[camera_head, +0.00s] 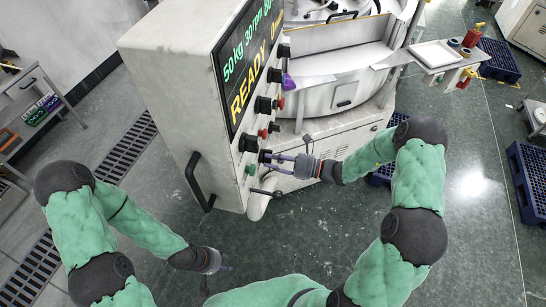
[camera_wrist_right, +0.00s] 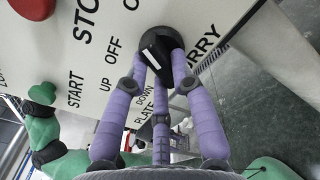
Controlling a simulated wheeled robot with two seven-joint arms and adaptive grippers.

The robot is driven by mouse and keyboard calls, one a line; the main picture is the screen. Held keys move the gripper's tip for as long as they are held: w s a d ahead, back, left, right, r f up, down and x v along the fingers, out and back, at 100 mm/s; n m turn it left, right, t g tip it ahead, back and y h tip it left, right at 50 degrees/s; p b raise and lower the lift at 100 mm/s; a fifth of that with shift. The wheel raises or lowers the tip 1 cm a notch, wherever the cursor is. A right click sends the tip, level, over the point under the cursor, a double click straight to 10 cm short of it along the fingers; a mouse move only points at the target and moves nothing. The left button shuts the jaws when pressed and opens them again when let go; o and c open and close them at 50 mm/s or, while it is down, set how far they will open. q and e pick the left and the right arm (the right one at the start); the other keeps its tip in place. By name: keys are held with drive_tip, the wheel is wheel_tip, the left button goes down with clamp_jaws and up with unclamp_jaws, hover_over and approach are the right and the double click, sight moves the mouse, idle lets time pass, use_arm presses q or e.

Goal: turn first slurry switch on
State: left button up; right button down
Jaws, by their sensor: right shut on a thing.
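A black knob switch (camera_wrist_right: 160,50) with a white mark sits on the white panel, beside letters ending in "RRY". The word "OFF" is printed to its left in the right wrist view. My right gripper (camera_wrist_right: 162,62) is shut on this knob, with its purple fingers around it. In the head view my right gripper (camera_head: 273,160) reaches the lower right part of the control panel (camera_head: 170,95) from the right. My left gripper (camera_head: 225,268) hangs low over the floor, away from the panel; its finger opening is too small to tell.
The panel's display (camera_head: 245,70) reads "READY". Other black knobs, red and green buttons and a purple part (camera_head: 288,82) line its face. A black handle (camera_head: 198,180) sticks out of its side. A lapping machine (camera_head: 340,85) stands behind. The floor in front is clear.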

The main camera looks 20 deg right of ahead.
idle(0.3)
drive_tip(key=c, duration=1)
unclamp_jaws()
drive_tip(key=shift+c, duration=0.2)
drive_tip(key=v, duration=1.2)
